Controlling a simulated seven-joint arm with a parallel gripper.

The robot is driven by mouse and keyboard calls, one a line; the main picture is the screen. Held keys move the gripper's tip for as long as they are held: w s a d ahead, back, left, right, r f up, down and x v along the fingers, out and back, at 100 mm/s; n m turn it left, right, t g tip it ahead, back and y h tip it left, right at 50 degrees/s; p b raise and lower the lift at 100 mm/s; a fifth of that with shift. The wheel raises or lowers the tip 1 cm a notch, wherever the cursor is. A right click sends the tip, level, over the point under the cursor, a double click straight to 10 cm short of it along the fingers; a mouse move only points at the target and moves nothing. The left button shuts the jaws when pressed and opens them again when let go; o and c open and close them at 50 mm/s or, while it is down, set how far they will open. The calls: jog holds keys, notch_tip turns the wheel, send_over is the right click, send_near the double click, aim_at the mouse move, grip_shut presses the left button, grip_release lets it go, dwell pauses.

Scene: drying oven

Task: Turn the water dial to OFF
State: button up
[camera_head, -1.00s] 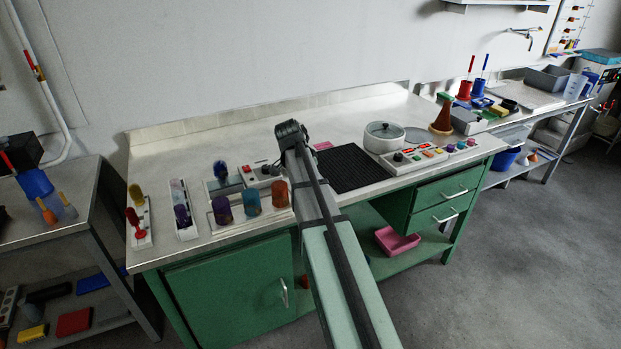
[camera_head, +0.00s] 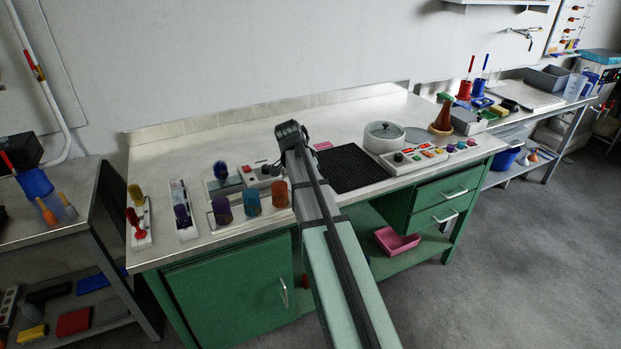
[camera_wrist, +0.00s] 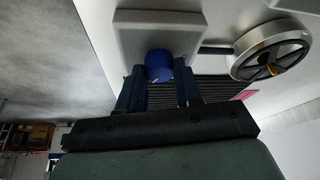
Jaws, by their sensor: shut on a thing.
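A round blue dial (camera_wrist: 158,62) with a small pale mark sits on a light grey box (camera_wrist: 160,22) in the wrist view. My gripper (camera_wrist: 160,82) has one dark finger on each side of it and is shut on it. I cannot read any OFF label or tell the dial's setting. In the head view my arm covers the middle of the bench, and my fingers and the held dial are hidden there.
In the head view, a black ribbed mat (camera_head: 350,168), a lidded pot (camera_head: 384,137) and coloured cups (camera_head: 252,202) stand on the bench (camera_head: 300,115).

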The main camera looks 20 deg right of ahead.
jog(key=n+t, duration=0.1)
jog(key=n, duration=0.1)
jog(key=n+y, duration=0.1)
jog(key=n, duration=0.2)
jog(key=shift+s+d+t, duration=0.1)
jog(key=shift+s+t, duration=0.1)
jog(key=shift+t, duration=0.2)
jog(key=n+y, duration=0.1)
jog(key=n, duration=0.2)
jog(key=n+t+y, duration=0.1)
jog(key=n, duration=0.2)
jog(key=shift+d+n, duration=0.15)
jog(key=shift+n, duration=0.25)
jog(key=n+y, duration=0.1)
jog(key=n, duration=0.2)
jog(key=n+y, duration=0.1)
jog(key=n, duration=0.2)
jog(key=shift+d+y, duration=0.15)
jog(key=shift+y, duration=0.15)
jog(key=n+y, duration=0.1)
jog(key=n, duration=0.5)
jog(key=shift+d+g+y, duration=0.1)
jog(key=shift+g+y, duration=0.3)
jog(key=o, duration=1)
jog(key=shift+r, duration=0.1)
